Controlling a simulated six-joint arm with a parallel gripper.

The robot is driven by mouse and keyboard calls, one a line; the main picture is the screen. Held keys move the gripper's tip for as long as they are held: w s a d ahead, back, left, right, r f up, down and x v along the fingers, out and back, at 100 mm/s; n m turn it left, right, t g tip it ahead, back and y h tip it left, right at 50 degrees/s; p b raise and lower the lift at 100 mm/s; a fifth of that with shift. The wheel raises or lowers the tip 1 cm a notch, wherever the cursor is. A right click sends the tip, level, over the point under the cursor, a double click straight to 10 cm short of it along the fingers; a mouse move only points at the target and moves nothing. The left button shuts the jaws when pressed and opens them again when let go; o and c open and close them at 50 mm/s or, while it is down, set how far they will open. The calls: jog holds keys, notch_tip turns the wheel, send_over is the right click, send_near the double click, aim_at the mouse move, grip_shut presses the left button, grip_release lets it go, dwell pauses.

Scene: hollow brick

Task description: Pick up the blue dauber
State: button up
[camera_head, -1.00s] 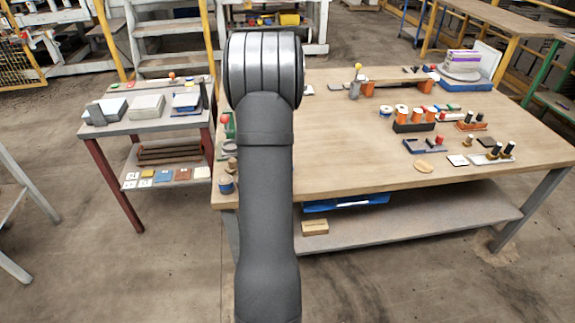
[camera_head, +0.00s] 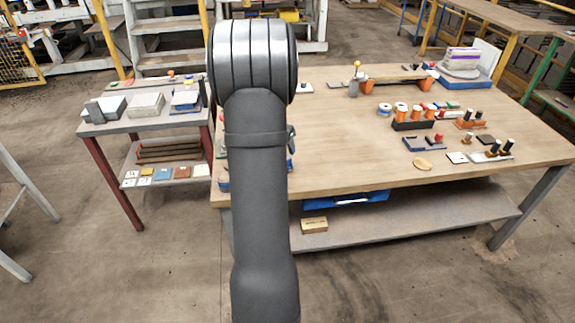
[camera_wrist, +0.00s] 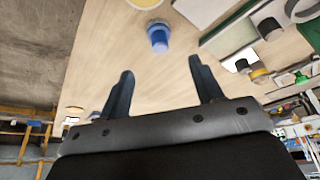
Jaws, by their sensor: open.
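The blue dauber (camera_wrist: 158,38) shows at the top middle of the wrist view, as a short blue cylinder with a paler blue rim at its far end. It stands on the wooden table. My gripper (camera_wrist: 161,66) is open and empty, with its two dark fingers apart. The dauber appears just beyond the fingertips and between their lines, not touching either. In the head view my own arm covers the gripper and most of this part of the table, so I cannot make out the dauber there with certainty.
The wooden table (camera_head: 340,150) has bare surface right of my arm. In the wrist view a yellowish disc (camera_wrist: 145,3) lies beyond the dauber. A green-edged tray (camera_wrist: 238,22) and dark-topped pieces (camera_wrist: 270,28) stand to the right. A side table (camera_head: 140,122) with boxes stands left.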

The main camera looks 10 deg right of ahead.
jog(key=x, duration=0.7)
jog(key=shift+r, duration=0.1)
jog(key=shift+d+x, duration=0.2)
jog(key=shift+x, duration=2.35)
jog(key=shift+w+r, duration=0.1)
jog(key=shift+w, duration=0.05)
jog(key=shift+c, duration=0.4)
jog(key=c, duration=0.9)
jog(key=shift+c, duration=0.2)
